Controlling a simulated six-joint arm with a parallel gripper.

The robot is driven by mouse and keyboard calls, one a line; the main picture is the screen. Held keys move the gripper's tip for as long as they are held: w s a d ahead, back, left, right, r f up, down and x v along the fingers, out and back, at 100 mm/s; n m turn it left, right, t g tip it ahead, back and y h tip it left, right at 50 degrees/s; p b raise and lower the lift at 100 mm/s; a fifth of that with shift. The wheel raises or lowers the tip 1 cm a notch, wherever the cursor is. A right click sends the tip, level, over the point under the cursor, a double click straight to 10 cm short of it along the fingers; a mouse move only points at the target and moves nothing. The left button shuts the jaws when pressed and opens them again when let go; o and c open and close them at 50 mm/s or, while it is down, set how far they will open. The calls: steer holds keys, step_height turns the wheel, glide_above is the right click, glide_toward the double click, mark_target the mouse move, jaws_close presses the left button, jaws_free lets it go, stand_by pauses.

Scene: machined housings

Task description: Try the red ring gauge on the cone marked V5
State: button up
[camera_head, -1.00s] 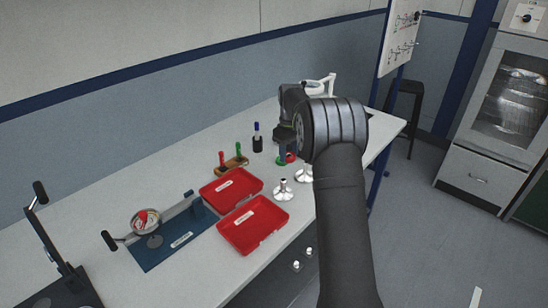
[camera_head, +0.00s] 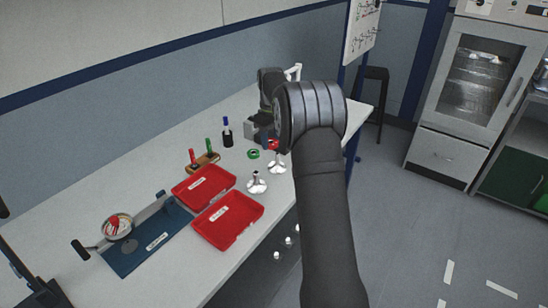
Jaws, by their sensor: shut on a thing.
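The red ring gauge (camera_head: 273,145) is at the fingertips of my gripper (camera_head: 272,141), which is shut on it and holds it just above the white bench. My arm hides part of the gripper. Two shiny silver cones on flared bases stand below it: a nearer-left cone (camera_head: 257,184) and a farther-right cone (camera_head: 276,164), the latter just under the red ring and close to my arm. Markings on the cones are too small to read, so I cannot tell which is V5. A green ring (camera_head: 253,154) lies on the bench left of the red one.
Two red trays (camera_head: 228,238) lie left of the cones. Behind them are a wooden rack (camera_head: 205,164) with red- and green-handled plugs and a dark pen cup (camera_head: 228,140). A blue plate (camera_head: 128,264) with a round dish is farther left. My arm crosses the bench's front edge.

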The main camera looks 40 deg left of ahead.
mark_target(277, 154)
steer(key=shift+w+d+r, duration=0.3)
steer(key=shift+w+r, duration=0.1)
steer(key=shift+w, duration=0.15)
steer(key=shift+w+d+r, duration=0.25)
steer(key=shift+w+r, duration=0.15)
steer(key=shift+w, duration=0.15)
steer(key=shift+f, duration=0.15)
steer(key=shift+f, duration=2.25)
steer(key=shift+f, duration=0.85)
steer(key=shift+r, duration=0.1)
stand_by(0.4)
steer(key=shift+r, duration=1.9)
steer(key=shift+r, duration=2.55)
